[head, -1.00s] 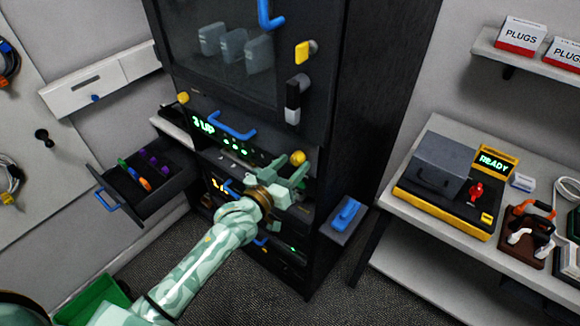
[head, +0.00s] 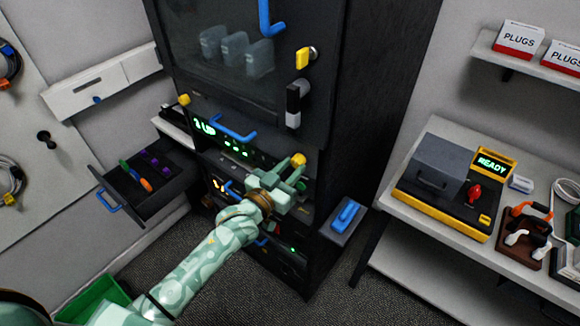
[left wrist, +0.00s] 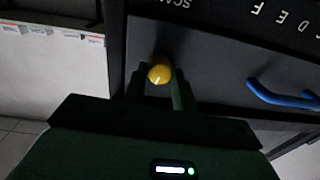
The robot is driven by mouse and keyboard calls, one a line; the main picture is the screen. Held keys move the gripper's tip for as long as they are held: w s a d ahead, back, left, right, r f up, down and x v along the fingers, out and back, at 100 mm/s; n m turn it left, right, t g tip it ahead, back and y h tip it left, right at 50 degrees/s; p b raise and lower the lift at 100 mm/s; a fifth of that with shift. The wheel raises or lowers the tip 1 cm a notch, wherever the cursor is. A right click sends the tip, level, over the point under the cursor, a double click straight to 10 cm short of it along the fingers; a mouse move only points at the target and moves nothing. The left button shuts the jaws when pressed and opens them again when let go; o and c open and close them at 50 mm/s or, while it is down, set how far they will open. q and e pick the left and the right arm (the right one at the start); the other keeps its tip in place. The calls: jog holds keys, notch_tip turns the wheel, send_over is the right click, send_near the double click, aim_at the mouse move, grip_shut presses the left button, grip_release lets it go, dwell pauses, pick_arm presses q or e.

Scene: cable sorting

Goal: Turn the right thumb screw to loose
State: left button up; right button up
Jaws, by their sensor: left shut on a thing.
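The right thumb screw is a yellow round knob (head: 298,159) at the right end of the rack's front panel, below the glass door. My left gripper (head: 293,172) reaches up to it from the lower left and is shut on it. In the left wrist view, the yellow knob (left wrist: 159,73) sits between the two dark fingers (left wrist: 160,88), against the dark panel. Whether the screw is loose or tight does not show. The left thumb screw (head: 184,100) is a similar yellow knob at the panel's other end. My right gripper is not in view.
A blue handle (head: 233,127) crosses the panel between the screws. An open drawer (head: 140,205) juts out at left. A blue-handled block (head: 343,218) sticks out right of the gripper. A bench (head: 415,235) with a tester stands at right.

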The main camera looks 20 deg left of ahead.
pick_arm(q)
jog(key=m+p, duration=0.1)
jog(key=m, duration=0.2)
jog(key=shift+m, duration=0.4)
jog(key=m, duration=0.3)
jog(key=shift+m, duration=0.3)
jog(key=m, duration=0.3)
jog(key=shift+f+m, duration=0.1)
jog(key=shift+m, duration=0.3)
jog(key=shift+a+m+h, duration=0.1)
jog(key=shift+m+h, duration=0.2)
jog(key=shift+m, duration=2)
jog(key=shift+b, duration=0.3)
jog(key=o, duration=1)
jog(key=b+v, duration=0.1)
jog(key=v, duration=1.5)
